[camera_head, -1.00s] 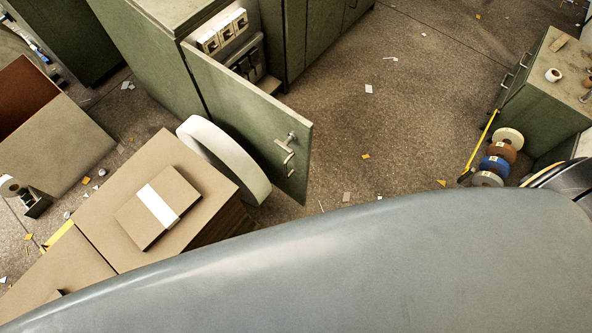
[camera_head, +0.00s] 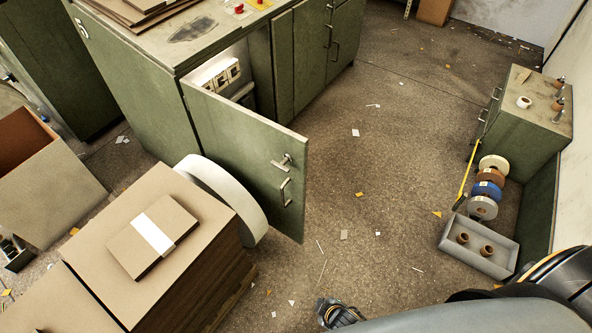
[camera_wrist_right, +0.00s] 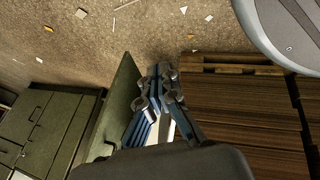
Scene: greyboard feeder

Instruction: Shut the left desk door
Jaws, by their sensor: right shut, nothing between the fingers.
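The left desk door (camera_head: 245,155) is a green panel standing open from the green desk (camera_head: 150,95), swung out toward the lower right. Its metal handle (camera_head: 285,190) is near the free edge. In the head view the tip of a gripper, which I take for my right one (camera_head: 336,312), shows at the bottom, apart from the door in the picture. In the right wrist view the right gripper (camera_wrist_right: 163,85) is shut and empty, with a green panel edge (camera_wrist_right: 122,95) close on its left. Whether they touch I cannot tell. My left gripper is not in view.
A board stack (camera_head: 100,225) stands left of the door, with a white roll (camera_head: 250,217) between them. The stack also shows in the right wrist view (camera_wrist_right: 245,110). A grey tray (camera_head: 450,245) and several tape rolls lie at right. The middle floor is clear apart from scraps.

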